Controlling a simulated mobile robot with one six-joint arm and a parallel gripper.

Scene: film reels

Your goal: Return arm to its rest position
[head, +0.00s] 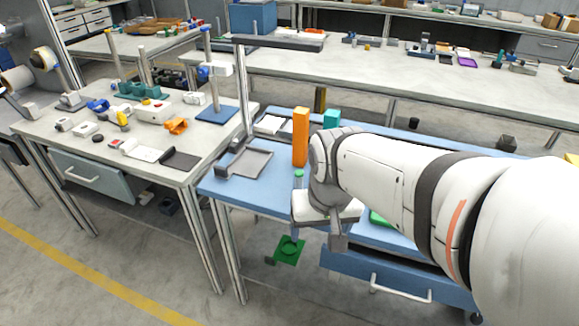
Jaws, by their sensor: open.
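My gripper (317,238) hangs downward at the end of my white arm, in front of the near edge of the blue table (235,188). Its fingers are apart and I see nothing between them. My arm reaches in from the right and covers much of the blue table. A green square piece with a round part (290,250) shows below and left of the gripper; I cannot tell what it rests on. A tall orange block (300,137) stands on the blue table just behind my wrist, with a teal block (331,118) beside it.
A grey tray (247,163) lies on the blue table's left. A blue drawer (345,262) stands out below the gripper's right side. A cluttered grey table (185,175) stands at the left. A long bench (370,78) runs behind. The floor at front left is clear.

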